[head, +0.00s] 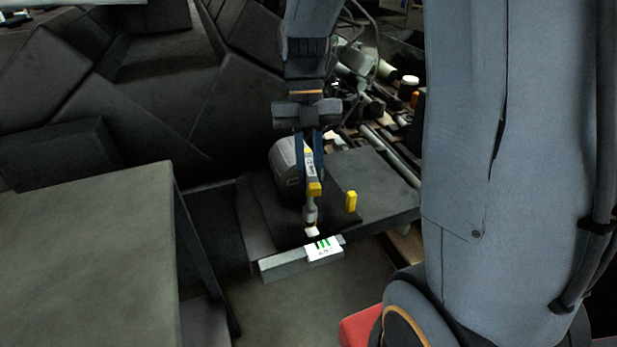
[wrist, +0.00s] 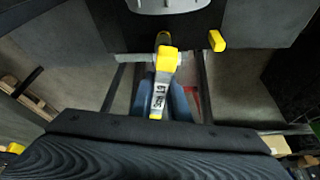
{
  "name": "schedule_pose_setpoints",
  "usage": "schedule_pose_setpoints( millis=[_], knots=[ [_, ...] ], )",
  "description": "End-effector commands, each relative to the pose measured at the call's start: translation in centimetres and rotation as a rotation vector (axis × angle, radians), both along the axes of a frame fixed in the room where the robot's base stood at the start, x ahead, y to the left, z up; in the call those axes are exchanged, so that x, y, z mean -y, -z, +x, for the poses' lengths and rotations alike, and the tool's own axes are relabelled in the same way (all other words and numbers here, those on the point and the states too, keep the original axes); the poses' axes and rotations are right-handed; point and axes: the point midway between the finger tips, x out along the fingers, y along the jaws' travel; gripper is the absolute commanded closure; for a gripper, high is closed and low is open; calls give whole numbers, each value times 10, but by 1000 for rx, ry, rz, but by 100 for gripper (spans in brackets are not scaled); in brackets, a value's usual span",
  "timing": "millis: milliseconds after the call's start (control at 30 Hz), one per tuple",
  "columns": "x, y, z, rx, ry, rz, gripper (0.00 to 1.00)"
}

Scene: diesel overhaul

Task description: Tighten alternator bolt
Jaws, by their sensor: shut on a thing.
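My gripper (head: 310,172), with blue fingers, is shut on a tool with a yellow head and a pale label (head: 309,160). In the wrist view the tool (wrist: 162,85) lies between the blue fingers (wrist: 163,103), its label reading something like "Size 13". A rounded grey body (head: 284,160), which looks like the alternator, sits behind and left of the tool on a dark platform. Part of a pale grey body also shows at the top of the wrist view (wrist: 168,4). I cannot make out the bolt or whether the tool touches it.
A yellow upright piece (head: 351,202) stands right of the tool. A white card with a green mark (head: 323,249) is on a grey bar (head: 283,265) in front. A grey table (head: 80,260) is at left. Cluttered parts (head: 385,95) lie behind; a red object (head: 360,326) is low.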

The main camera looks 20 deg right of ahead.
Motion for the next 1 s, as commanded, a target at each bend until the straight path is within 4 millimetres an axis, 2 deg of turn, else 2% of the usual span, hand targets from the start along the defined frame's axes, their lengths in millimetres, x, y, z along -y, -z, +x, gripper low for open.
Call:
schedule_pose_setpoints(
  millis=[267, 767, 867, 1000],
  knots=[
    [0, -1, 0, 0, 0, 0, 100],
    [0, 15, 0, 0, 1, 1, 100],
    [1, 13, -1, -1, 53, 0, 100],
    [2, 10, -3, -2, 276, 0, 100]
  ],
)
